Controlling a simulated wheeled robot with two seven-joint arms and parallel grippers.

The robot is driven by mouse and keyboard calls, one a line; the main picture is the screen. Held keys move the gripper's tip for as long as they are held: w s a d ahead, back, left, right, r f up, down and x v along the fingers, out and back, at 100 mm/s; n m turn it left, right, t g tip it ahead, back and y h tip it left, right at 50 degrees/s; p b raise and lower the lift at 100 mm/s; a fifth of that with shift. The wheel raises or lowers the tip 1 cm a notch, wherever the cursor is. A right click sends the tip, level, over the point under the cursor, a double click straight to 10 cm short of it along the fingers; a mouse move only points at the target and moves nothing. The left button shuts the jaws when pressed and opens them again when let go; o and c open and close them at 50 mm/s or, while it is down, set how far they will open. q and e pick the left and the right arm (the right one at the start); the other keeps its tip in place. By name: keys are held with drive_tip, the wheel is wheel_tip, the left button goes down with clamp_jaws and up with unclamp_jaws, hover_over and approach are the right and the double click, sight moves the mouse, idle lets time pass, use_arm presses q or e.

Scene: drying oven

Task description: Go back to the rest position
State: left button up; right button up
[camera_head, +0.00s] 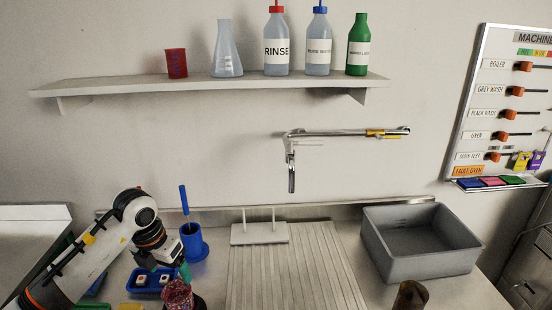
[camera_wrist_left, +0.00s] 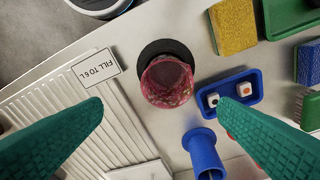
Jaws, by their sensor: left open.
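My left gripper (camera_head: 184,272) comes in from the left in the head view, over the counter's left part. In the left wrist view its two teal fingers stand wide apart (camera_wrist_left: 160,104) with nothing held between them. A red-speckled cup (camera_head: 177,294) is just below the fingers; in the left wrist view the cup (camera_wrist_left: 167,82) sits on a dark round base, seen from above, between and beyond the fingertips. I cannot tell the exact gap between fingers and cup. My right gripper is in neither view.
A blue holder with a brush (camera_head: 194,243) and a blue tray (camera_head: 147,281) stand close to the left gripper. The ribbed drainboard (camera_head: 290,275), grey basin (camera_head: 420,262) and brown cup (camera_head: 411,295) are to the right. A shelf with bottles (camera_head: 210,86) is above.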

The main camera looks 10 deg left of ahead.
use_arm(q)
drive_tip(key=s+d+r+m+t+h, duration=0.1)
drive_tip(key=s+d+t+h, duration=0.1)
drive_tip(key=d+h, duration=1.25)
drive_tip(key=d+r+n+t+h, duration=0.2)
drive_tip(key=d+r+n+t, duration=0.65)
drive_tip(key=r+t, duration=0.2)
drive_tip(key=a+f+n+t+y, duration=0.3)
drive_tip(key=a+n+t+y, duration=0.55)
drive_tip(key=n+y, duration=0.75)
drive_tip(key=s+a+f+n+g+y, duration=0.3)
drive_tip(key=a+f+n+g, duration=0.35)
drive_tip(key=f+n, duration=0.25)
drive_tip(key=s+d+f+n+g+h, duration=0.1)
drive_tip(key=s+d+f+n+g, duration=0.1)
drive_tip(key=s+f+g, duration=0.65)
drive_tip(key=s+d+f+n+g+h, duration=0.15)
drive_tip(key=s+f+g, duration=0.35)
drive_tip(key=s, duration=0.7)
wheel_tip(320, 180, down, 26)
drive_tip(key=s+a+f+g, duration=0.2)
drive_tip(key=s+a+f, duration=0.1)
drive_tip(key=s+f, duration=1.4)
drive_tip(key=shift+s+y, duration=0.25)
drive_tip(key=shift+y, duration=0.05)
